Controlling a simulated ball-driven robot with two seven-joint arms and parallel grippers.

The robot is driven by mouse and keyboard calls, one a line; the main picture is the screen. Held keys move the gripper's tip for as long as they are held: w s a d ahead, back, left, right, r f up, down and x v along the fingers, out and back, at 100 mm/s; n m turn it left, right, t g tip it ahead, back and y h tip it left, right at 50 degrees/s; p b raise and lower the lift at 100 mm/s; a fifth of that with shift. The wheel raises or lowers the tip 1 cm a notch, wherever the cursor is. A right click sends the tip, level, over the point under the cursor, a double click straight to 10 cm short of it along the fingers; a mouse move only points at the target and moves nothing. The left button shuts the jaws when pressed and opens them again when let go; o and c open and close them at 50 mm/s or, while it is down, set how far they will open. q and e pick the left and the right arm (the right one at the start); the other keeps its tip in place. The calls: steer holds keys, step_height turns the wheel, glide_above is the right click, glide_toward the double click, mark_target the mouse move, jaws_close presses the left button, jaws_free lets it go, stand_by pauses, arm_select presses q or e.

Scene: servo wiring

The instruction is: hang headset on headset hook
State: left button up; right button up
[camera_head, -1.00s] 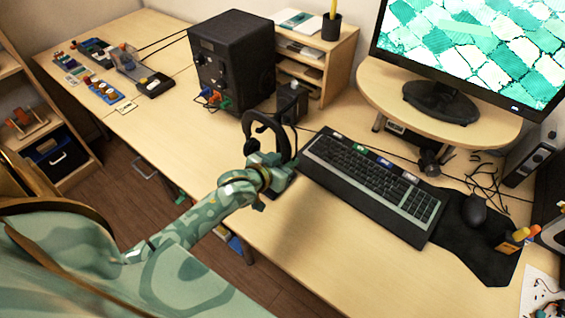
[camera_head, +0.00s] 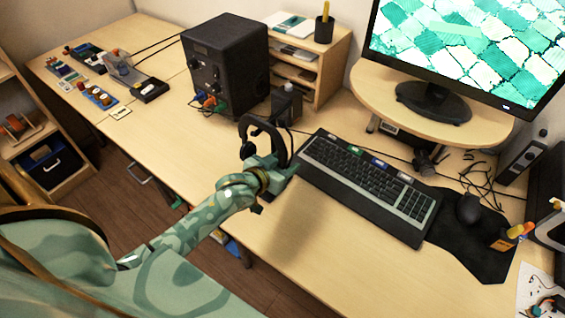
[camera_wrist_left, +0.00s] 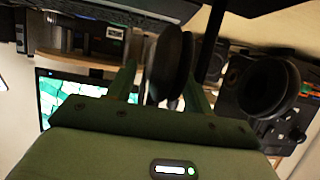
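In the left wrist view, a black part of the headset (camera_wrist_left: 171,62) sits between the two green fingers of my left gripper (camera_wrist_left: 165,90). A round ear cup (camera_wrist_left: 268,88) hangs to the right of the fingers. I cannot clearly pick out the headset hook in either view. My right gripper is not in view.
A monitor (camera_head: 465,45) stands on a raised wooden shelf (camera_head: 455,130) at the back right. A wooden organizer (camera_head: 318,75) stands behind. The desk front is clear near the gripper.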

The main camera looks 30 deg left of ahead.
arm_select(q)
steer(key=p+v, duration=0.4)
steer(key=v, duration=1.2)
steer(key=shift+p, duration=0.3)
steer(key=shift+s+r, duration=0.15)
